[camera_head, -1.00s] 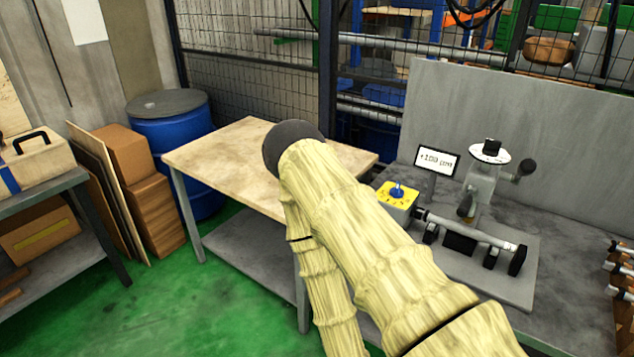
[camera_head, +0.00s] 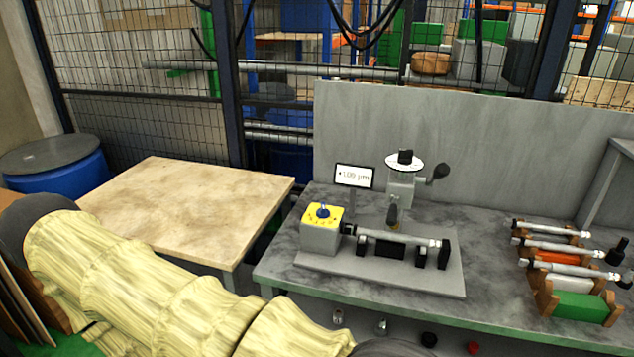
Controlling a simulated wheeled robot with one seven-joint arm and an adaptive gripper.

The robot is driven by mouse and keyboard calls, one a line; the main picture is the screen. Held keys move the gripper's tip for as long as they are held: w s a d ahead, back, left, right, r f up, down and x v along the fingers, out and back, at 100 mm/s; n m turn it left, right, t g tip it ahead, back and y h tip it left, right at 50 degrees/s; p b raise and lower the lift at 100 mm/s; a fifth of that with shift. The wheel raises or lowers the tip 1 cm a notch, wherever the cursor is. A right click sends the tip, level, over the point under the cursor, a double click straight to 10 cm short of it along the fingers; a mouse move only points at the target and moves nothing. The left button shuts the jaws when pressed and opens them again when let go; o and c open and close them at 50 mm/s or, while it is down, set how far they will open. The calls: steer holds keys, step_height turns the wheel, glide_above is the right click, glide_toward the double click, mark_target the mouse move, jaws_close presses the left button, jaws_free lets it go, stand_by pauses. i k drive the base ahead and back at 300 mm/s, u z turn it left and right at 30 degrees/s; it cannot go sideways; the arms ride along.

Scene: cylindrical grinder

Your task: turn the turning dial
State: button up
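The small grinder stands on a grey base plate (camera_head: 440,285) on the grey bench. At its left is a grey box with a yellow top plate and a blue knob (camera_head: 323,211). Behind the grinder's bar, a post carries a white round dial (camera_head: 404,162) with a black knob on top and a black crank handle (camera_head: 438,173) at its right. I cannot tell which of the two is the turning dial. A small display (camera_head: 354,176) reads about +100 µm. My arm, in a pale yellow sleeve, crosses the lower left, apart from the grinder. My gripper is out of view.
A bare wooden-topped table (camera_head: 200,205) stands left of the bench. A wooden rack with several metal shafts (camera_head: 556,268) is at the bench's right. A grey panel (camera_head: 480,140) rises behind the grinder. A blue barrel (camera_head: 60,170) stands at the left.

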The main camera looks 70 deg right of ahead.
mark_target(323, 213)
steer(key=z, duration=1.4)
